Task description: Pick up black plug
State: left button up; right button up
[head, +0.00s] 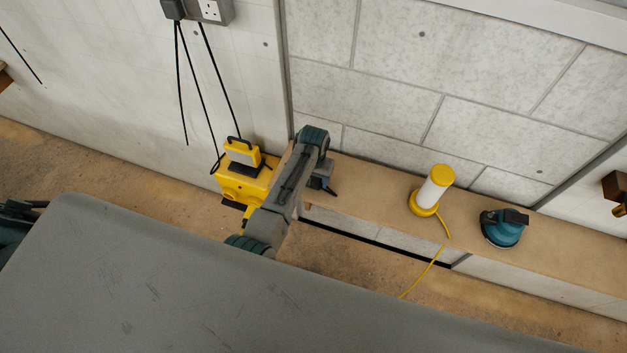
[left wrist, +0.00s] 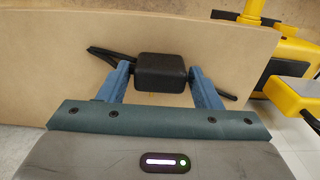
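The black plug (left wrist: 161,72) is a dark rounded block between the fingertips of my left gripper (left wrist: 160,70) in the left wrist view. The blue fingers are partly closed, with their dark inner tips meeting the plug's two sides. A black cable (left wrist: 108,54) runs behind it to the left, and a dark strand shows at its right. In the head view my left gripper (head: 326,181) is over the left part of the wooden ledge, and the plug there is largely hidden. I cannot tell whether the plug touches the ledge. My right gripper does not show.
The wooden ledge (head: 380,192) runs along the block wall. A yellow box (head: 245,182) is left of my arm. A white-and-yellow lamp (head: 433,190) with a yellow cable and a teal sander (head: 503,228) stand to the right. Wall cables hang by a socket (head: 211,10).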

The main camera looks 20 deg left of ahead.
pick_arm(q)
jog(key=c, duration=0.7)
jog(key=shift+c, duration=0.2)
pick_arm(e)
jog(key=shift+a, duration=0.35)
